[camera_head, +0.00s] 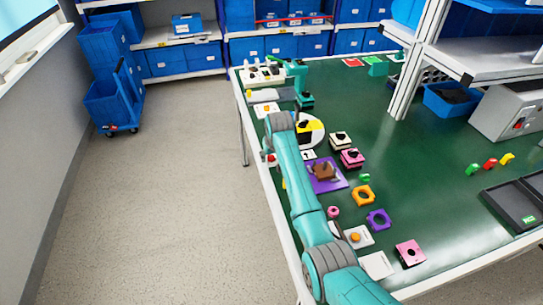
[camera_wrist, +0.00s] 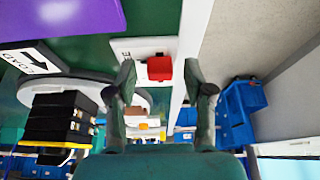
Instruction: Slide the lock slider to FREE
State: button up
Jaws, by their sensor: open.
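The lock slider is a small red block (camera_wrist: 159,69) on a white plate (camera_wrist: 150,46) that lies near the table's edge. In the wrist view my gripper (camera_wrist: 160,76) is open, with one dark finger on each side of the red block in the picture. The fingers look apart from it; I cannot tell the depth between them. In the head view the red block (camera_head: 271,159) shows just left of my arm, and my gripper is hidden there.
A purple plate (camera_head: 326,188) with a brown part lies right of my arm. A white turntable (camera_wrist: 140,98) carries a black box (camera_wrist: 62,118) with yellow. A white LOAD card (camera_wrist: 30,60) is nearby. Pink, orange and purple parts lie toward the front.

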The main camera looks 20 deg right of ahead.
jog(key=shift+r, duration=0.1)
jog(key=v, duration=1.1)
jog(key=shift+s+r, duration=0.25)
jog(key=shift+r, duration=0.1)
